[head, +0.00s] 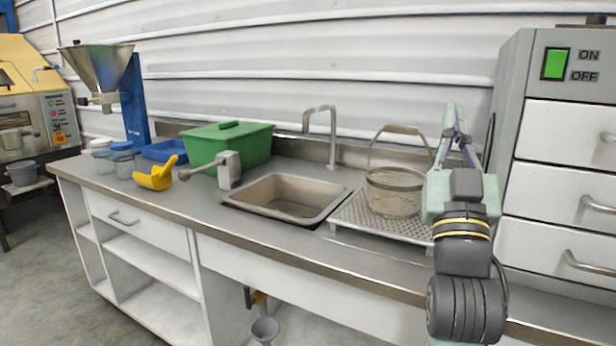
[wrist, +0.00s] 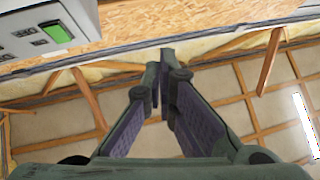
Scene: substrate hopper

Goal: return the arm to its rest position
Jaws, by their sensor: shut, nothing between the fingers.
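My gripper (head: 452,112) is at the right in the head view, above the counter's right part. It points up, and its fingers are shut with nothing held. In the wrist view the two fingers of my gripper (wrist: 159,68) reach toward the roof, their tips close together. My arm stands in front of the counter and hides part of the drainboard and the counter's front edge.
The steel counter (head: 330,252) carries a sink (head: 290,196), a perforated drainboard (head: 352,221) with a wire basket (head: 394,192), a green bin (head: 228,147) and a yellow scoop (head: 155,175). A grey drawer cabinet (head: 514,75) stands close on the right.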

